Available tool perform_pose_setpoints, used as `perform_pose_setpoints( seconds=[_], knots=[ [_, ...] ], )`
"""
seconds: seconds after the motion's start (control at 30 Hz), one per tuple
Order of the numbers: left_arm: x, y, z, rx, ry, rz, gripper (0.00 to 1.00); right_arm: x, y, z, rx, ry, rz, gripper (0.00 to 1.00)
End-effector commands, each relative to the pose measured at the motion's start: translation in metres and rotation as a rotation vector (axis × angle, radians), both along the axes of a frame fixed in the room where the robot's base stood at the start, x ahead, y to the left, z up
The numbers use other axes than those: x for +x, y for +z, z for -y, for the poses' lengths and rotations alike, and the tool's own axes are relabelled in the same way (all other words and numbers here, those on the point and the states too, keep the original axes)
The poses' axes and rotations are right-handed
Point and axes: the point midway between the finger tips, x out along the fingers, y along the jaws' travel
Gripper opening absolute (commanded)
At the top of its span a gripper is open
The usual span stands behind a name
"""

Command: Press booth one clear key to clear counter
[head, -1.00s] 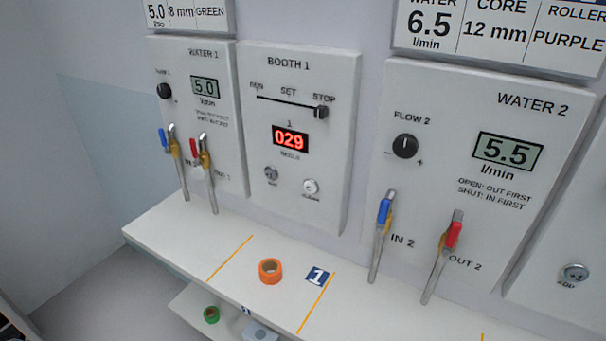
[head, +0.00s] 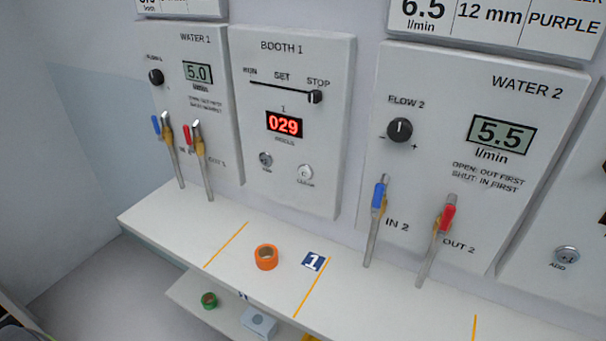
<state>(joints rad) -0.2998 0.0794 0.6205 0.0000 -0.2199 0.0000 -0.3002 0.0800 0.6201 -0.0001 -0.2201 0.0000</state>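The Booth 1 panel (head: 325,130) is a white box on the wall. Its red counter display (head: 284,124) reads 029. Below it are two round keys: a darker key (head: 265,160) at left, with a label too small to read, and a pale clear key (head: 305,173) at right. A slider knob (head: 316,97) sits at the STOP end of its slot. Neither of my grippers is in view, and nothing covers the panel.
A white shelf (head: 190,226) runs below the panels, with an orange ring (head: 266,257) and a "1" label (head: 313,261). Valves with blue handles (head: 379,192) and red handles (head: 447,217) stick out on both sides. A green ring (head: 209,300) lies on a lower shelf.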

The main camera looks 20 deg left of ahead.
Motion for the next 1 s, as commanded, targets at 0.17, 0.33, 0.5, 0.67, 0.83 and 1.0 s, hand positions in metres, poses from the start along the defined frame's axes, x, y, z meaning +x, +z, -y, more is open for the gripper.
perform_pose_setpoints(
  seconds=[0.17,0.33,0.5,0.67,0.83,1.0],
  knots=[
    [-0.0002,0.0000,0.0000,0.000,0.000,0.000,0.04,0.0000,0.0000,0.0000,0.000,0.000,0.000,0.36],
    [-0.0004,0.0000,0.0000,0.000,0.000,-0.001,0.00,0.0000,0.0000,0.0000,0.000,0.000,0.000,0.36],
    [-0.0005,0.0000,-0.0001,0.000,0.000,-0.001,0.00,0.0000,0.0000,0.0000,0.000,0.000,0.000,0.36],
    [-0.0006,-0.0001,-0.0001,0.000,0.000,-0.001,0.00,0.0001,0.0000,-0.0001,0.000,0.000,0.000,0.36],
    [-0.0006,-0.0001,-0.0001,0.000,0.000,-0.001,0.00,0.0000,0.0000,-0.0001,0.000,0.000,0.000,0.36],
    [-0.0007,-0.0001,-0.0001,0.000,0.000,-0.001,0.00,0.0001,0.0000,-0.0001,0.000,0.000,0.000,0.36]
  ],
)
